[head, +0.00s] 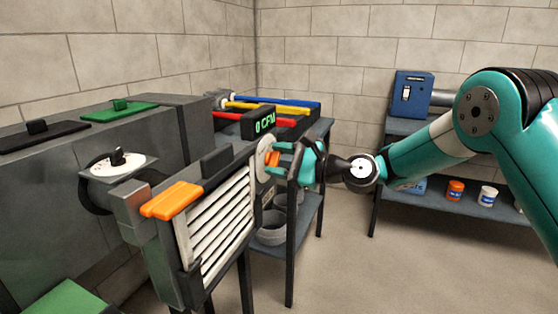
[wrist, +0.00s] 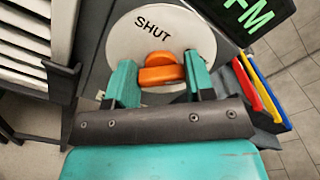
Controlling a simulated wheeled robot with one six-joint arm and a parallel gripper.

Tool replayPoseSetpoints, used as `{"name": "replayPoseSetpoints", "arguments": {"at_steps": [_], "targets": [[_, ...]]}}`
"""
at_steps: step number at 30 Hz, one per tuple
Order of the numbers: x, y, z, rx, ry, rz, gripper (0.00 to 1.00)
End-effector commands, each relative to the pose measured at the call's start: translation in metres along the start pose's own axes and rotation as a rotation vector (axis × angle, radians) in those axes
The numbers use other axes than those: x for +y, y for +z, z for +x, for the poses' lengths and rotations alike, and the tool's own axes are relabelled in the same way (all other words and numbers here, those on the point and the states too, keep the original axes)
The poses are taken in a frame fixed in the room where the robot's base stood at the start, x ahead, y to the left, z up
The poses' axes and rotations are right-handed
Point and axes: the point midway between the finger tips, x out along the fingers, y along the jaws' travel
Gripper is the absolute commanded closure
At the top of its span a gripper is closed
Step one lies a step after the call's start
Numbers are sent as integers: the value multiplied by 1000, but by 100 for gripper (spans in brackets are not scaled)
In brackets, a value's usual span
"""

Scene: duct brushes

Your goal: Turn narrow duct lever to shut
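The narrow duct's dial is a pale round plate (wrist: 196,42) marked SHUT along its upper part in the wrist view. An orange lever (wrist: 162,75) with a rounded hub sits at the plate's middle, its bar lying roughly crosswise below the word. My gripper (wrist: 162,82) has its two teal fingers at either side of the lever, one near each end of the bar. I cannot tell whether they press on it. In the head view my gripper (head: 284,160) reaches the dial from the right, and the orange lever (head: 272,160) shows between the fingers. The plate's lower part is hidden.
A display (head: 264,126) reading 0 CFM stands just behind the dial. A white slatted grille (head: 215,225) and an orange handle (head: 172,200) are to the left. Red, yellow and blue brushes (head: 285,102) lie behind. Open floor (head: 335,270) is at the right.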

Motion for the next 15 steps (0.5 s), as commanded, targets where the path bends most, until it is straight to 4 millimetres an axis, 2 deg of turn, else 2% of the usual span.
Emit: {"name": "replayPoseSetpoints", "arguments": {"at_steps": [8,15], "targets": [[1,0,0,0,3,-30,75],[3,-1,0,-1,3,-159,75]]}}
